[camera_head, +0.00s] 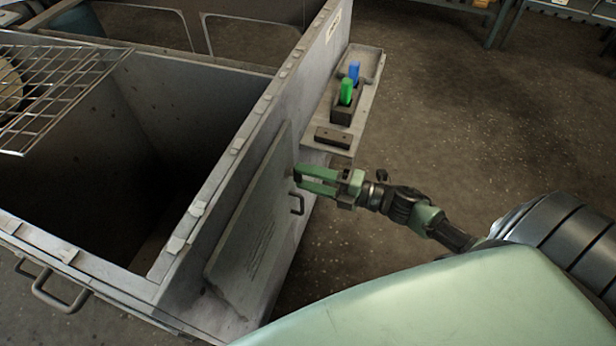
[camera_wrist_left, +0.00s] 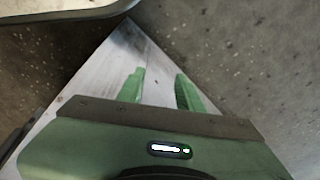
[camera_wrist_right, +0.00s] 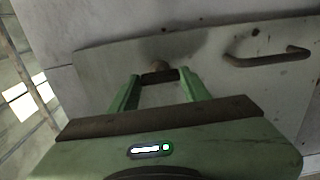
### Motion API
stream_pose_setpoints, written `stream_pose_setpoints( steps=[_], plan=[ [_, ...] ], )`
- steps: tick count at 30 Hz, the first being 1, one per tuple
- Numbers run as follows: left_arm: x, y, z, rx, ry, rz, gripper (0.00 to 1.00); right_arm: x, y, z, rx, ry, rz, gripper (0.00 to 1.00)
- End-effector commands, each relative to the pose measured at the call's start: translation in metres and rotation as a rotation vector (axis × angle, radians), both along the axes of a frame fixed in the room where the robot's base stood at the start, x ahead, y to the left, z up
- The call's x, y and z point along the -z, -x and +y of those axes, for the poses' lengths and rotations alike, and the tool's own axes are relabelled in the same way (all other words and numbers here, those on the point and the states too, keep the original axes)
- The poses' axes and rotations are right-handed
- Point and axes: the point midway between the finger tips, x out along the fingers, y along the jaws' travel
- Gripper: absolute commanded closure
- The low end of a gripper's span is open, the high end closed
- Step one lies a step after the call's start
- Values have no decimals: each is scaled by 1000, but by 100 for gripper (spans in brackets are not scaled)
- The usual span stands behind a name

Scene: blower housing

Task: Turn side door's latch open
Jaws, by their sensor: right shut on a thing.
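The side door (camera_head: 250,225) is a grey panel on the right outer wall of the metal housing, with a dark bar handle (camera_head: 297,204). My right gripper (camera_head: 298,179) is at the door's upper far part, just above the handle, and is shut on the latch. In the right wrist view the latch (camera_wrist_right: 160,67) is a small dark piece between the fingertips, against a dark smudge on the panel; the fingers hide part of it. The door handle (camera_wrist_right: 268,57) lies to its right. My left gripper (camera_wrist_left: 159,86) shows only in the left wrist view, its fingers apart and empty.
The housing's open top shows a wire grid (camera_head: 60,80). The floor on the right is clear.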

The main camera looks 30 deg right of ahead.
Motion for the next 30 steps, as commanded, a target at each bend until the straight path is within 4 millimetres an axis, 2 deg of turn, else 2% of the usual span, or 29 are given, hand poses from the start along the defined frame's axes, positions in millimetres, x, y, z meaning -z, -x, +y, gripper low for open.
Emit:
stream_pose_setpoints(
  steps=[12,13,15,25,30],
  plan=[
    [-1,0,0,0,-1,-1,64,1,1,0,-1,7,-4,93],
    [-1,0,0,0,-1,-1,64,1,1,0,-1,7,-4,44],
    [-1,0,0,0,-1,-1,64,1,1,0,-1,7,-4,31],
    [1,2,1,0,-2,3,64,1,2,-1,-1,6,-2,31],
    [2,3,1,0,-1,5,64,1,18,-15,0,6,0,31]
  ],
)
